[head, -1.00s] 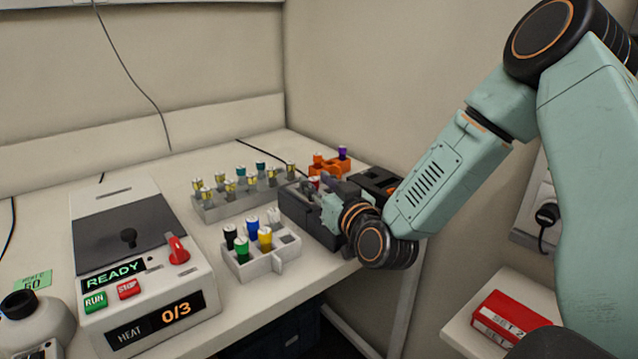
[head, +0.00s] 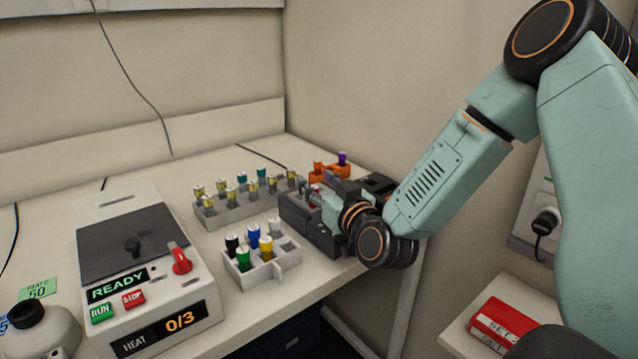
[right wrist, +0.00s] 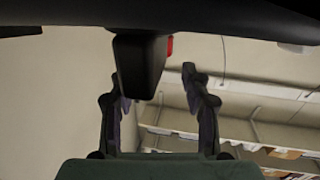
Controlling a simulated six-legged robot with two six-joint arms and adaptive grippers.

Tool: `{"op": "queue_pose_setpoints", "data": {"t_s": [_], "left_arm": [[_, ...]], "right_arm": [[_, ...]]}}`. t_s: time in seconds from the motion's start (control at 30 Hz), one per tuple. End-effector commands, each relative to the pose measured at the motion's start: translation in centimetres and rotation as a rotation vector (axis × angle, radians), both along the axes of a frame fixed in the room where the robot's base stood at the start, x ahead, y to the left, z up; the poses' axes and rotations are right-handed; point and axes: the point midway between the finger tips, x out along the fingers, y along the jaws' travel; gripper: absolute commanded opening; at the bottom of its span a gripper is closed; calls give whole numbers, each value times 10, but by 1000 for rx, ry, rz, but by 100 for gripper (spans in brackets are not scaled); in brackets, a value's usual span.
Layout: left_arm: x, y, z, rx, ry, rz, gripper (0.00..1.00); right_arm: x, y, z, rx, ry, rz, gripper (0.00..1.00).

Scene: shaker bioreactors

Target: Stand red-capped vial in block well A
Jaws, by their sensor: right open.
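In the head view a small patch of red (head: 316,189), probably the vial's red cap, shows at the dark block (head: 296,212); the vial's body is hidden by my gripper. My right gripper (head: 318,196) is low over this block, its fingers partly hidden. In the right wrist view the two fingers (right wrist: 157,88) stand apart with nothing held between them. A red bit (right wrist: 169,47) shows there beside a dark part, beyond the fingers. I cannot make out the label of well A. My left gripper is out of view.
A white rack (head: 261,276) with several coloured-cap vials stands in front of the block. A grey rack (head: 212,217) of yellow- and teal-capped vials is behind left. An orange holder (head: 328,171) is behind the block. The shaker unit (head: 140,270) stands at left.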

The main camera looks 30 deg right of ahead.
Motion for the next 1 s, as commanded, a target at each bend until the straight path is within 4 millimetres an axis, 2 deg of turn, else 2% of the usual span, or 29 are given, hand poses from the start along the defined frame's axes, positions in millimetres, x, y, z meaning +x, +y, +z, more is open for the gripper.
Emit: {"op": "queue_pose_setpoints", "data": {"t_s": [0.03,0.67,1.0], "left_arm": [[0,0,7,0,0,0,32],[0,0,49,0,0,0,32],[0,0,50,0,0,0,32]], "right_arm": [[0,0,7,0,0,0,47],[0,0,49,0,0,0,47],[0,0,50,0,0,0,47]]}}
